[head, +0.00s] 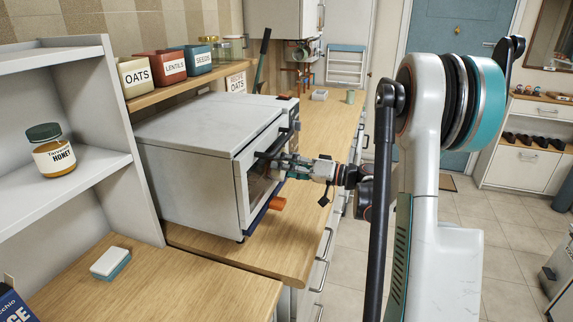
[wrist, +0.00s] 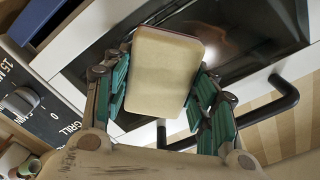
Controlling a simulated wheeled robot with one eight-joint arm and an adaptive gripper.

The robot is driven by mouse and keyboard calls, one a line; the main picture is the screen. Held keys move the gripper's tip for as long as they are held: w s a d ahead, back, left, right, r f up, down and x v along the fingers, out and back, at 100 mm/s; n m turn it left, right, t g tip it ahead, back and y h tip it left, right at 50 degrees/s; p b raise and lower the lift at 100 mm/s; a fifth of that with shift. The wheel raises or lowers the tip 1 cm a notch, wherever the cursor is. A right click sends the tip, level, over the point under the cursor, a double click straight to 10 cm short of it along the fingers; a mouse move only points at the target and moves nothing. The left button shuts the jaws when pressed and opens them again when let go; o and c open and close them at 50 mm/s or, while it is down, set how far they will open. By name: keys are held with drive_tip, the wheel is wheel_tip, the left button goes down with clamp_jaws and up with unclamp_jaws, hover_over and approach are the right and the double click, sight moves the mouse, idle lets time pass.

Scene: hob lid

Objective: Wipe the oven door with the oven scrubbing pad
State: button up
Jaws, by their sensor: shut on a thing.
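The scrubbing pad (wrist: 164,72), a cream rounded block, is held between the teal-padded fingers of my gripper (wrist: 160,90) in the wrist view. The oven door (wrist: 235,40) lies behind it, with dark glass in a white frame. The pad overlaps the glass in this view; I cannot tell if it touches. In the head view, my gripper (head: 278,160) is in front of the door (head: 243,190) of the white oven (head: 190,150). The pad is not clearly visible there. A black door handle (wrist: 285,97) is close beside the right fingers.
The oven's dark control panel (wrist: 35,105) with a knob is left in the wrist view. A white-and-teal sponge (head: 110,263) lies on the near counter (head: 190,295). A small block (head: 319,95) and a green cup (head: 351,97) stand farther back. An orange piece (head: 278,203) sits below the door.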

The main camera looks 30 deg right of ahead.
sight(261, 179)
drive_tip(key=shift+s+a+b, duration=0.15)
drive_tip(key=shift+s+a, duration=0.75)
drive_tip(key=shift+a, duration=0.3)
drive_tip(key=shift+s+a+b, duration=0.2)
drive_tip(key=shift+s+a, duration=0.65)
drive_tip(key=shift+a, duration=0.3)
drive_tip(key=shift+s+a+b, duration=0.15)
drive_tip(key=shift+s+a, duration=0.75)
drive_tip(key=shift+a, duration=0.3)
drive_tip(key=shift+v, duration=3)
drive_tip(key=shift+b+v, duration=0.4)
drive_tip(key=shift+v, duration=1.05)
